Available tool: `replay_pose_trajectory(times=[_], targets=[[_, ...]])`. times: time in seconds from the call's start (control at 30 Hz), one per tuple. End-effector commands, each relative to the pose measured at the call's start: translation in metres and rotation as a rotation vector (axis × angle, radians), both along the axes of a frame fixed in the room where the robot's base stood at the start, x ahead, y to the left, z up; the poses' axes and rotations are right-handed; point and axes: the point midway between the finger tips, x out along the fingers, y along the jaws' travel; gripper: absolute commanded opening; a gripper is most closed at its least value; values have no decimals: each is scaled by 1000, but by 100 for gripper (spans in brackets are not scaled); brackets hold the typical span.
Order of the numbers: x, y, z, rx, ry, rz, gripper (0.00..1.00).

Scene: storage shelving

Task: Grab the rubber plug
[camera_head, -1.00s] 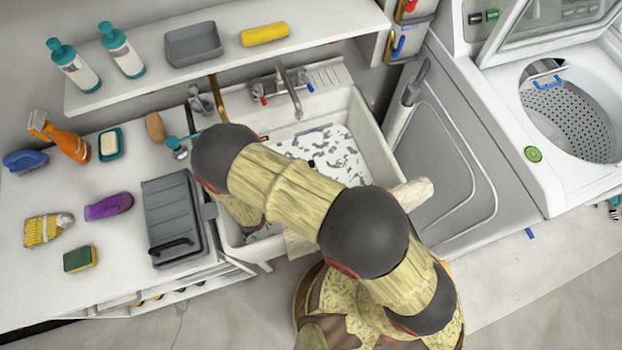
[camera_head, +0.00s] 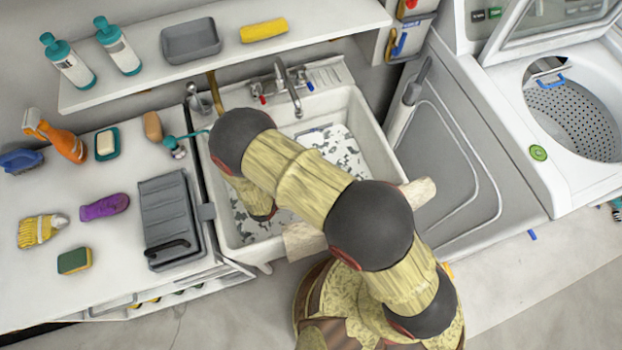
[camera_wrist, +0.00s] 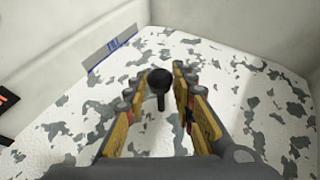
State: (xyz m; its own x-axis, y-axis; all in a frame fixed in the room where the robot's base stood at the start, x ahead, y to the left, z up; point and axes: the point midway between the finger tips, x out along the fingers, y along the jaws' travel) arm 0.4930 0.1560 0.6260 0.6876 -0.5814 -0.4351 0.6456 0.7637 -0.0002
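The rubber plug (camera_wrist: 159,83) is a small black round piece with a short stem, seen in the wrist view on or just above the speckled sink floor. My gripper (camera_wrist: 158,76) is open, with one yellow-and-dark finger on each side of the plug. Gaps show between the plug and both fingers. In the head view my arm reaches down into the white sink (camera_head: 374,150); my fingertips and the plug are hidden there by the arm.
The sink walls stand close around my gripper. A faucet (camera_head: 290,95) rises at the sink's back edge. A shelf (camera_head: 330,22) hangs above. A washing machine (camera_head: 535,160) stands at right.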

Motion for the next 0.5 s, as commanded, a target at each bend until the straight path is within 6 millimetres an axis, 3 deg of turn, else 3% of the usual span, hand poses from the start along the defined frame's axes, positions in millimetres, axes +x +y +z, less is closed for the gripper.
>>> replay_pose_trajectory(times=[0.4,0.5], targets=[[0,0,0,0,0,0,0],[0,0,0,0,0,0,0]])
